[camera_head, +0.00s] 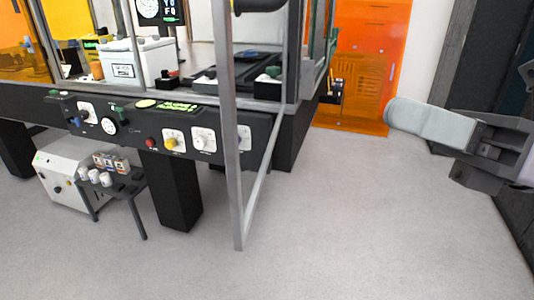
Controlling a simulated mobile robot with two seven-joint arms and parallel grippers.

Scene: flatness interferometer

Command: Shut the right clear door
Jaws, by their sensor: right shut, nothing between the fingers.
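The right clear door (234,165) stands open, a see-through panel in a grey metal frame. Its free upright edge juts out towards me, in front of the black bench. Its bottom rail (262,178) runs back to the enclosure's corner near the bench's right end. My right gripper (398,112) is to the right of the door, apart from it, with pale fingers pointing left. It is shut with nothing in it. My left gripper is out of view.
The black bench carries a control panel (125,140) with knobs and dials. A small table (122,187) with cups and a white box unit (62,187) stand below left. An orange panel (375,60) is behind. The grey floor (350,220) right of the door is clear.

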